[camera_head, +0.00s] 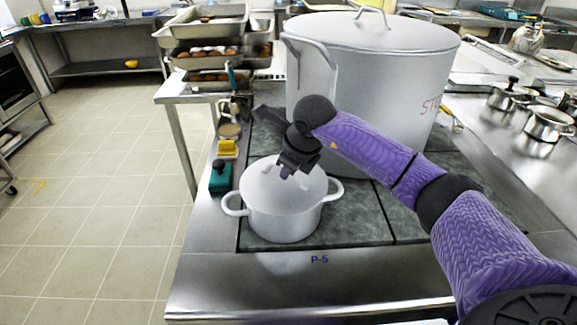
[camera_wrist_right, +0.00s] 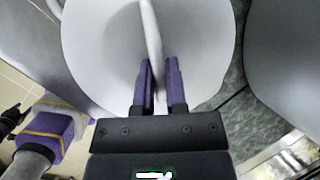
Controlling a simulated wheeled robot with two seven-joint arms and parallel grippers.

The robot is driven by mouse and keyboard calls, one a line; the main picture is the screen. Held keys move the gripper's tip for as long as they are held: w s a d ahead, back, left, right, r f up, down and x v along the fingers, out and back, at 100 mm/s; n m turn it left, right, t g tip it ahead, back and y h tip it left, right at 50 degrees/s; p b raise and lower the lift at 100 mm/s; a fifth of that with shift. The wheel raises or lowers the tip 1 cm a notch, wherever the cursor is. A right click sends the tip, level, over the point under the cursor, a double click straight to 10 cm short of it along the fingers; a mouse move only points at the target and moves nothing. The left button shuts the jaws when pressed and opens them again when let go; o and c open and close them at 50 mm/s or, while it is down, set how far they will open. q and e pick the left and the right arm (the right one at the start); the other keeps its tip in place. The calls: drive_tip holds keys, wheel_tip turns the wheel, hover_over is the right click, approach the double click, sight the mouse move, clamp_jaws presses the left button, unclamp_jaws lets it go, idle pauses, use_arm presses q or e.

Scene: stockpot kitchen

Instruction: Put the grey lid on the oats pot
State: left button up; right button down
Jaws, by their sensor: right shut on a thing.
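The oats pot, a small pale grey pot with two side handles (camera_head: 285,222), stands upright on the dark hob slab. The grey lid (camera_head: 257,185) is at the pot's mouth. My right gripper (camera_head: 287,172) comes down over the lid and is shut on its handle. In the right wrist view the lid (camera_wrist_right: 95,55) fills the upper middle, with its handle between the purple fingers (camera_wrist_right: 160,85). I cannot tell whether the lid rests flat on the rim or is held slightly above it.
A very large lidded stockpot (camera_head: 375,90) stands close behind the small pot and my right forearm. Stacked food trays (camera_head: 208,55) stand behind. The counter's front strip (camera_head: 290,285) is clear.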

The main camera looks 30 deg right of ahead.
drive_tip(key=c, duration=0.6)
unclamp_jaws()
